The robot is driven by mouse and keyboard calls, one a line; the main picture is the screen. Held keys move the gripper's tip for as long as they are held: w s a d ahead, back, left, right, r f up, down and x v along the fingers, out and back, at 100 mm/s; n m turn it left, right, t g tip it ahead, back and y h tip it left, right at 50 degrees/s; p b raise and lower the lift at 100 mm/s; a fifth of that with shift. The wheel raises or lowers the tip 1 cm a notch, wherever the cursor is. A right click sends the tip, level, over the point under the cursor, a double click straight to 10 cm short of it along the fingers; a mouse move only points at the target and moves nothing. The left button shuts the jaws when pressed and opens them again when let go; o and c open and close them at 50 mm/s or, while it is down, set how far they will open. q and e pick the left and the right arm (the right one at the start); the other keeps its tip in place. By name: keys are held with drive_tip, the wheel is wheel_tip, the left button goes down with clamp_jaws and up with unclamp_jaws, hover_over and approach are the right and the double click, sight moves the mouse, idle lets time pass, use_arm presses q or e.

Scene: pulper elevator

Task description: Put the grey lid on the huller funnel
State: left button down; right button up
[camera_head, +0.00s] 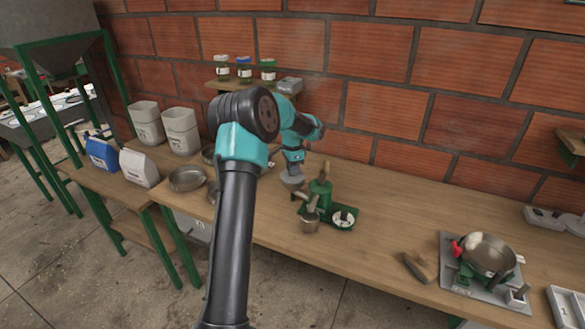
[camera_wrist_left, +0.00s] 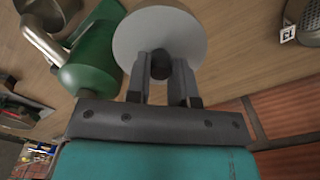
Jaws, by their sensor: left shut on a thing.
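The grey lid (camera_wrist_left: 158,28) is a round disc with a dark knob. My left gripper (camera_wrist_left: 161,68) is shut on that knob in the left wrist view. In the head view the lid (camera_head: 291,181) hangs under the left gripper (camera_head: 293,163), just left of the green huller (camera_head: 320,194). The huller's green body (camera_wrist_left: 92,62) is beside the lid in the wrist view, and the lid's edge overlaps it there. I cannot make out the funnel opening clearly. The right gripper is not in view.
A small metal cup (camera_head: 310,224) and a white dish (camera_head: 343,219) are by the huller. Metal pans (camera_head: 187,179) are to the left. A brick wall stands behind; the table between is clear.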

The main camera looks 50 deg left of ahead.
use_arm(q)
drive_tip(key=shift+f, duration=0.2)
drive_tip(key=c, duration=1)
unclamp_jaws()
drive_tip(key=shift+f, duration=0.1)
wheel_tip(320, 180, up, 13)
